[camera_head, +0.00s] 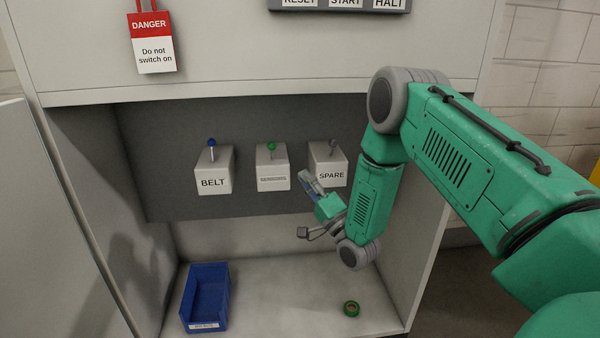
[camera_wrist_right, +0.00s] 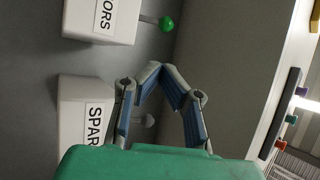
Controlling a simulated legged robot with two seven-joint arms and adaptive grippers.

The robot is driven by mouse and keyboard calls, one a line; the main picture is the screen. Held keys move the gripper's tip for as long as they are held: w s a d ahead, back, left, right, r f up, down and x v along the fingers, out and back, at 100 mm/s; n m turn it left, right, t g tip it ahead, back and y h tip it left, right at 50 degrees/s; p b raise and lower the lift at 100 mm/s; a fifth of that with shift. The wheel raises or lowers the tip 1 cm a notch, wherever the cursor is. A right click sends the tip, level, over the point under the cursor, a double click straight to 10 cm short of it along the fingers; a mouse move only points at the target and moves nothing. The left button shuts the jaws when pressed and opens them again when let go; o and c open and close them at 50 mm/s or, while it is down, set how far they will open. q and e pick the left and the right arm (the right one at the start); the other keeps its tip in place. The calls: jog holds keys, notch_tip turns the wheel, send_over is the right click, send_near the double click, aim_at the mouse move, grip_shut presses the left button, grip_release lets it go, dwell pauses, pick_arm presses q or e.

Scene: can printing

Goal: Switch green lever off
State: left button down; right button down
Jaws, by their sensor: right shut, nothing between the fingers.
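The green lever (camera_head: 271,146) stands upright on the middle white box (camera_head: 272,176), whose label reads like "SENSORS". In the right wrist view its green knob (camera_wrist_right: 166,24) shows at the top, on a thin stem beside the box. My right gripper (camera_head: 308,180) is in front of and slightly below the gap between the middle box and the SPARE box (camera_head: 328,160). In the wrist view its blue-padded fingers (camera_wrist_right: 157,72) meet at the tips, with nothing between them. They appear apart from the green lever. My left gripper is not in view.
The BELT box (camera_head: 213,180) with a blue-knobbed lever is at left; the SPARE box has a grey-knobbed lever. A blue bin (camera_head: 207,296) and a green tape roll (camera_head: 351,308) rest on the cabinet floor. A danger tag (camera_head: 152,42) hangs above. Cabinet walls bound both sides.

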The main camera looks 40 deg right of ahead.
dwell(0.5)
jog(key=s+a+f+n+g+y+p, duration=0.1)
jog(key=s+a+f+n+g+p, duration=0.6)
jog(key=a+f+g, duration=0.6)
jog(key=s+a+f+n+g+p, duration=0.1)
jog(key=s+n+g, duration=0.1)
jog(key=s, duration=0.7)
jog(key=s+a+f+n+g, duration=0.1)
jog(key=s+f+n+g, duration=0.1)
jog(key=s, duration=0.8)
jog(key=s+a+f+n+g+h+p, duration=0.1)
jog(key=s+n+g, duration=0.3)
jog(key=s, duration=0.6)
jog(key=shift+s+a+f+g+p, duration=0.25)
jog(key=shift+a+f+g+p, duration=0.1)
jog(key=shift+f+g, duration=0.55)
jog(key=shift+r, duration=0.25)
